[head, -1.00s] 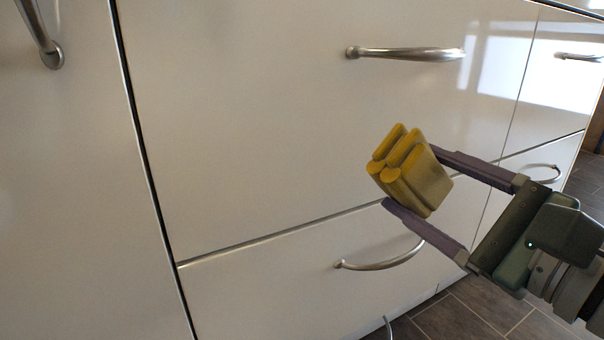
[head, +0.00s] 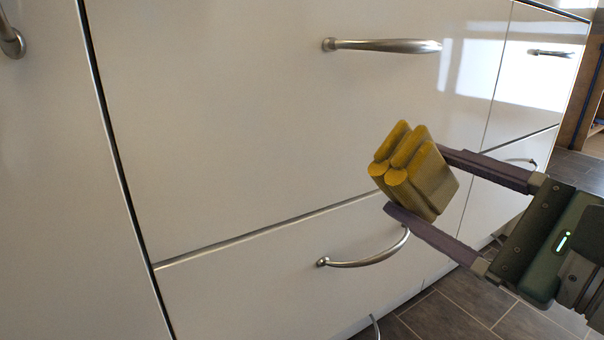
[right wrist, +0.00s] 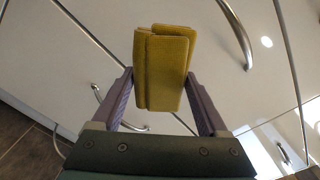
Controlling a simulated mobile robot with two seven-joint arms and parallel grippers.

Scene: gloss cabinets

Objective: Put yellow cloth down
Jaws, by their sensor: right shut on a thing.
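The yellow cloth (head: 417,172) is a folded, blocky bundle. My right gripper (head: 415,180) is shut on it, with one finger on each side, and holds it in the air in front of the white drawer fronts. In the right wrist view the yellow cloth (right wrist: 164,68) sits between the fingertips of my right gripper (right wrist: 160,85) and sticks out past them. My left gripper is not in view.
White gloss drawers fill most of the head view. An upper bar handle (head: 385,45) and a lower curved handle (head: 365,258) stick out near the cloth. Dark tiled floor (head: 450,313) shows at the lower right. A wooden unit (head: 594,95) stands at the far right.

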